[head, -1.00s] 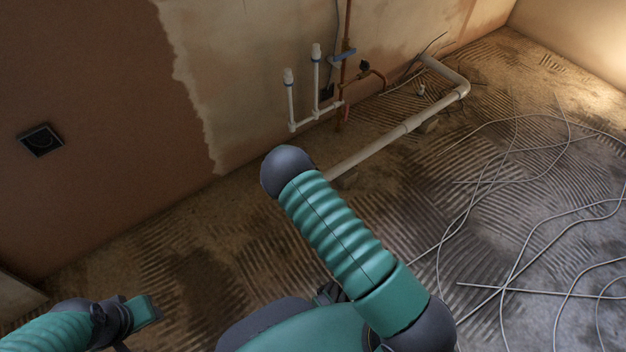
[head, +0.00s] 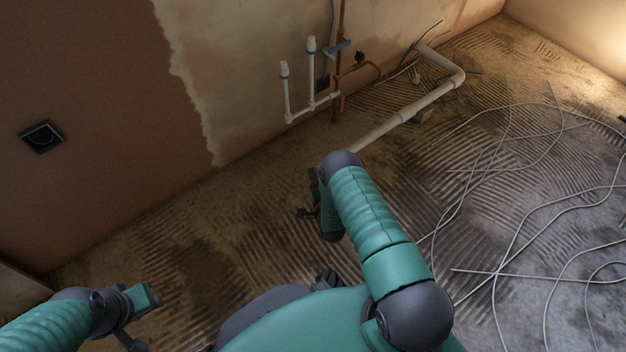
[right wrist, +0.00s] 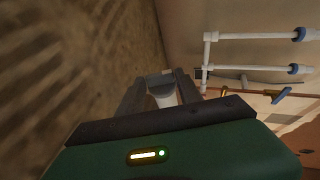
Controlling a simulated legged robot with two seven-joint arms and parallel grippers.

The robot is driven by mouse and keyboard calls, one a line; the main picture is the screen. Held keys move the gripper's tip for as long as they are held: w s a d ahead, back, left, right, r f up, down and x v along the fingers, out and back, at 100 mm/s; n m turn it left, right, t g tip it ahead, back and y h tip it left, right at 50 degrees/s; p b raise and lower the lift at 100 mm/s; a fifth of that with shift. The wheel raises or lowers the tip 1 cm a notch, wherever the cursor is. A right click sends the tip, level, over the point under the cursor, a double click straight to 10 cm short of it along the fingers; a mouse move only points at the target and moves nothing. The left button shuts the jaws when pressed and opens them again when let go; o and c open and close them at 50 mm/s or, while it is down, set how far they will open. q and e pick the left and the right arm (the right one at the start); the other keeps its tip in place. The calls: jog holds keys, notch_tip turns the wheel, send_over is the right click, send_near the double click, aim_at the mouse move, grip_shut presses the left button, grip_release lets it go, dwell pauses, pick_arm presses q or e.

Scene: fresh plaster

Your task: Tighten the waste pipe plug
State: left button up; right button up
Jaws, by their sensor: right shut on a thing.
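The off-white waste pipe (head: 400,116) runs along the floor by the wall; its near end is hidden behind my right arm in the head view. My right gripper (head: 308,208) shows only in part there, dark and low beside the arm. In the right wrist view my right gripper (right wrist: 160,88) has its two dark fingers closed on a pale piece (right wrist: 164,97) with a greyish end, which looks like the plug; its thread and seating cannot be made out. My left gripper (head: 138,312) is at the lower left, away from the pipe, its jaws unclear.
White capped pipes (head: 311,70) and copper pipes (head: 340,80) with a blue-handled valve stand at the wall. Loose grey cables (head: 510,220) lie across the floor at right. A black socket box (head: 41,137) is in the left wall. The floor between my grippers is clear.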

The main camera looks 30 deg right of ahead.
jog(key=shift+s+f+m+t+b, duration=0.15)
jog(key=shift+f+m+t+b, duration=0.25)
jog(key=shift+f+t+b, duration=0.4)
jog(key=shift+r+m+t+h+b, duration=0.1)
jog(key=shift+m+t+h+b, duration=0.3)
jog(key=shift+t+b, duration=0.55)
jog(key=o, duration=1.2)
jog(key=shift+o, duration=0.6)
jog(key=shift+r, duration=0.1)
